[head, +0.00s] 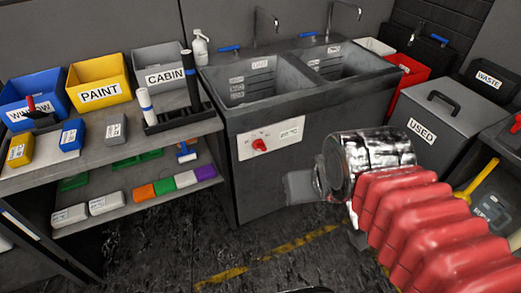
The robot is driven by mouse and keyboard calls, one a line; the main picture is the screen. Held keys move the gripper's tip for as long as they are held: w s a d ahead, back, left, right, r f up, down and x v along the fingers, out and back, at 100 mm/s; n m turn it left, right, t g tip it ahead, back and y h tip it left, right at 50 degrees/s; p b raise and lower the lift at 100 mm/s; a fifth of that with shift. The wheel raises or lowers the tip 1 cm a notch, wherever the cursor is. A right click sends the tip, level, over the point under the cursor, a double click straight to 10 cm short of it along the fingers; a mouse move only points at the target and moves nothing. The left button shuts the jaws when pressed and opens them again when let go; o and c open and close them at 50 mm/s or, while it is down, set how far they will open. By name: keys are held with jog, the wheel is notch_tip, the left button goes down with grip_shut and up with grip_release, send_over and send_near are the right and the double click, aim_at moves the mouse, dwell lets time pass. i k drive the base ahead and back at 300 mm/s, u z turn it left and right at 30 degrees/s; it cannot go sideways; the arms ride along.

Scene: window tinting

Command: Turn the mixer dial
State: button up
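The mixer dial is a small red knob (260,145) on a white panel (288,132) on the front of the double sink unit (325,125). Small markings surround the knob, too small to read. My arm comes in from the lower right. My gripper (299,187) is at its end, in front of the sink cabinet, below and to the right of the dial. It appears apart from the dial. Its fingers are small and unclear, so I cannot tell whether they are open or shut. The dial is not covered.
A shelf unit on the left holds a yellow PAINT bin (98,80), a CABIN bin (158,68), a blue bin (33,95) and bottles. A grey USED bin (432,118) stands right of the sink. Dark floor with a yellow line (290,246) lies in front.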

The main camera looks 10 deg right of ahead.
aim_at(258, 144)
jog(key=u, duration=0.2)
jog(key=k, duration=0.55)
jog(key=u, duration=0.55)
jog(key=k, duration=0.75)
jog(key=u, duration=0.65)
jog(key=i, duration=2.05)
jog(key=z, duration=0.4)
